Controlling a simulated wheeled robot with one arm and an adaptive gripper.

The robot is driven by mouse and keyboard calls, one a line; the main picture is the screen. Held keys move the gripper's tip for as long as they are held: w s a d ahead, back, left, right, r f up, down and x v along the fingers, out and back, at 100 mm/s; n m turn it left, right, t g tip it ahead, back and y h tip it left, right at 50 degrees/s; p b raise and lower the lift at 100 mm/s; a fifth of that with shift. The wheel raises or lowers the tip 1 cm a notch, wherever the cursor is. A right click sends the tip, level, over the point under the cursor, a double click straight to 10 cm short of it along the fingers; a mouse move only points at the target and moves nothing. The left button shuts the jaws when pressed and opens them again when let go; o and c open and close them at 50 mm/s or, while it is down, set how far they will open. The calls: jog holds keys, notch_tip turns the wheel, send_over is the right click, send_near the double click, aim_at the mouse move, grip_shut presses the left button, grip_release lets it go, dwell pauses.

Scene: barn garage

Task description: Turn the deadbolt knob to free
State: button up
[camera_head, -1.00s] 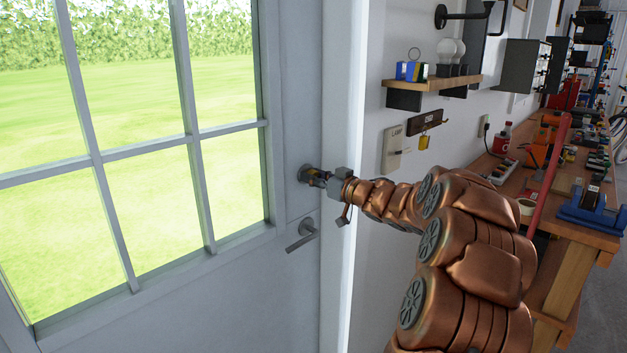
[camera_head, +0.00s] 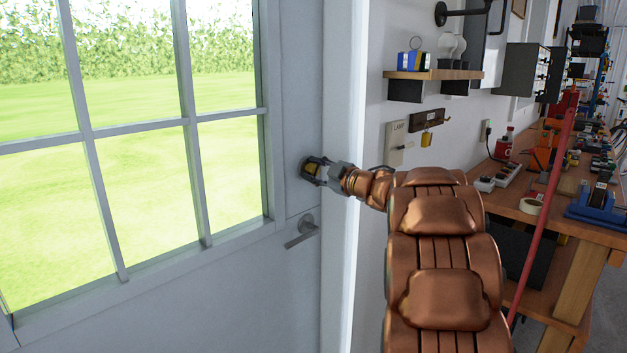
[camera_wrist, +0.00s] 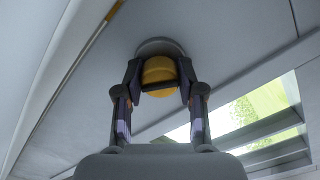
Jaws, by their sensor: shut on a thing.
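The deadbolt knob is a brass-yellow knob (camera_wrist: 158,76) on a grey round plate (camera_wrist: 160,46) in the wrist view. It sits on the white door (camera_head: 290,270), above the lever handle (camera_head: 302,234). In the head view the knob (camera_head: 313,168) is partly hidden by the fingers. My gripper (camera_head: 316,171) reaches it from the right. In the wrist view my gripper's two fingers (camera_wrist: 159,84) stand on either side of the knob and are shut on it. The knob's exact turn angle is hard to tell.
The door's window panes (camera_head: 150,190) fill the left. The white door frame (camera_head: 343,100) stands just right of the knob. A small shelf (camera_head: 432,75), a lamp switch (camera_head: 396,142) and a cluttered workbench (camera_head: 520,208) are to the right.

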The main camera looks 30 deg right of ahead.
jog(key=n+b, duration=0.2)
jog(key=n, duration=0.1)
jog(key=shift+f+b, duration=0.2)
jog(key=shift+b, duration=0.15)
jog(key=shift+a+r+n+b, duration=0.1)
jog(key=shift+n+b, duration=0.8)
jog(key=shift+n, duration=0.5)
jog(key=o, duration=1.1)
jog(key=shift+o, duration=0.2)
jog(key=v, duration=1.2)
jog(key=shift+r, duration=0.1)
